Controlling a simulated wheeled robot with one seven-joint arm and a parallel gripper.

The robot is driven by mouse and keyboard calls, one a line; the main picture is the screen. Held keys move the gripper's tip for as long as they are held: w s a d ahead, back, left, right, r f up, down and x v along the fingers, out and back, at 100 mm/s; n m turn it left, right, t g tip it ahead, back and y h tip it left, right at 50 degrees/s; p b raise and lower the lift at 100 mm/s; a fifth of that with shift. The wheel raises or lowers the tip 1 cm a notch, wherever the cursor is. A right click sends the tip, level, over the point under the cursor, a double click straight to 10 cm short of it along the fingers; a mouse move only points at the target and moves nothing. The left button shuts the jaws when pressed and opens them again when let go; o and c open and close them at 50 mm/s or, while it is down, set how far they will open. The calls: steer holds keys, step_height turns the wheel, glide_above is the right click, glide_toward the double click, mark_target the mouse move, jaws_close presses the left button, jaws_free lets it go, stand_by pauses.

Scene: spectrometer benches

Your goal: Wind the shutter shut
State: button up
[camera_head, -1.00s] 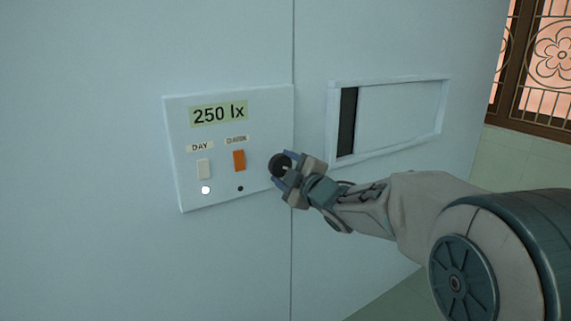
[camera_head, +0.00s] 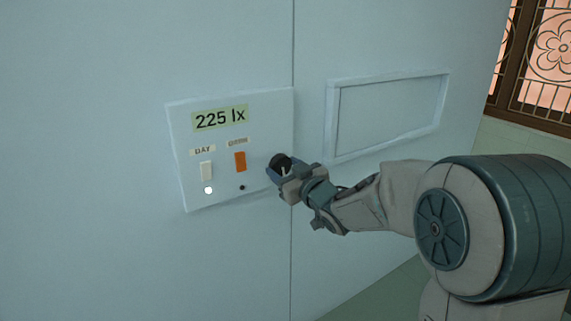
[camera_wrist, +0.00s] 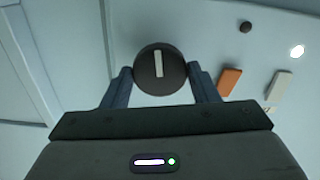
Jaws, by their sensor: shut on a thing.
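The shutter (camera_head: 385,117) is a pale panel filling its white frame on the wall, with no dark gap showing. A round black knob (camera_head: 281,161) with a white pointer line sits at the right side of the white control panel (camera_head: 225,190). My gripper (camera_head: 283,168) is shut on the knob, one finger on each side. In the wrist view the knob (camera_wrist: 160,69) stands between the two blue-grey fingers, its white line close to upright there. The display (camera_head: 220,118) reads 225 lx.
The panel also holds a white switch (camera_head: 206,170) marked DAY with a lit white lamp (camera_head: 208,190) below it. An orange switch (camera_head: 240,161) has a dark lamp (camera_head: 242,187) below it. A grilled window (camera_head: 540,60) is at the far right.

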steer(key=shift+m+p, duration=0.4)
steer(key=shift+m, duration=0.5)
steer(key=shift+f, duration=0.1)
steer(key=o, duration=1)
steer(key=shift+s, duration=0.1)
steer(key=shift+s+d, duration=0.2)
steer(key=shift+d, duration=0.05)
steer(key=p+v, duration=0.1)
steer(key=v, duration=1.2)
